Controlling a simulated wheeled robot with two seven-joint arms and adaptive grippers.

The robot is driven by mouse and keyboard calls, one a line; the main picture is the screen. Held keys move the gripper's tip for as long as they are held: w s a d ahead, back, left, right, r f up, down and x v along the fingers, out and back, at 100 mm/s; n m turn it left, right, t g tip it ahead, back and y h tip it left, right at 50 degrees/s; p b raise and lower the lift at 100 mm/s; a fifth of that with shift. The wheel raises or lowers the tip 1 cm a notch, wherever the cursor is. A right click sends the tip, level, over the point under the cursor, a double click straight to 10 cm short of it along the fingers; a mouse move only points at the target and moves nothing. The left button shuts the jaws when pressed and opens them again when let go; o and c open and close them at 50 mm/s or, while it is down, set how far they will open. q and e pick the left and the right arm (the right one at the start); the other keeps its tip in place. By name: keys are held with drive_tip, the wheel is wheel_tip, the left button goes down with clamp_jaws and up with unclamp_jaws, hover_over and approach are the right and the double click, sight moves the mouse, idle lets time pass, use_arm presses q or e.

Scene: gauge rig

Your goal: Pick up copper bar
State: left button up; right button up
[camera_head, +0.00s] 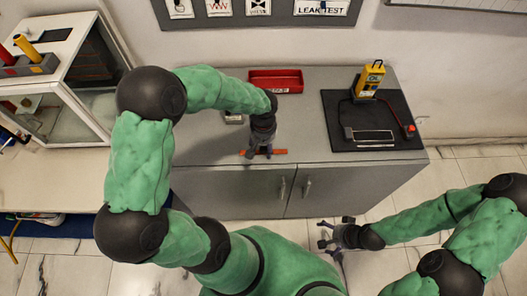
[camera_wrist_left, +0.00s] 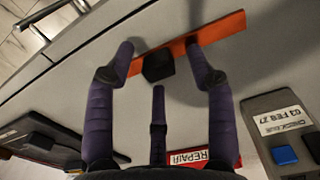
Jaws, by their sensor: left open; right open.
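The copper bar (camera_head: 277,152) is a thin orange bar lying near the front edge of the grey cabinet top. In the left wrist view the copper bar (camera_wrist_left: 222,27) runs across the top of the picture, with its middle partly behind a finger. My left gripper (camera_head: 260,150) is over the bar, fingers pointing down. In the left wrist view its fingers (camera_wrist_left: 160,48) are spread apart, reaching to the bar; I cannot tell whether they touch it. A small dark block (camera_wrist_left: 158,66) shows between them beside the bar. My right gripper (camera_head: 328,235) is open and empty, in front of the cabinet.
A red bin (camera_head: 275,87) stands at the back of the cabinet top (camera_head: 308,125). A small grey device (camera_head: 234,118) sits left of my left gripper. At right, a black mat (camera_head: 341,137) holds a yellow meter (camera_head: 369,80) and leads. A glass-fronted box (camera_head: 45,95) stands at left.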

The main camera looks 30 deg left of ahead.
sight(264, 147)
use_arm(q)
drive_tip(key=shift+r, duration=0.1)
clamp_jaws()
drive_tip(key=shift+r, duration=0.5)
wheel_tip(264, 147, up, 2)
drive_tip(key=shift+w+r+p, duration=0.1)
drive_tip(key=shift+r+p, duration=0.05)
drive_tip(key=shift+p, duration=0.4)
drive_tip(key=s+d+r+p, duration=0.3)
drive_tip(key=d+r, duration=0.6)
drive_tip(key=d, duration=0.4)
drive_tip(key=shift+s+d+r+p, duration=0.15)
drive_tip(key=shift+s+r+p, duration=0.2)
drive_tip(key=shift+s, duration=0.5)
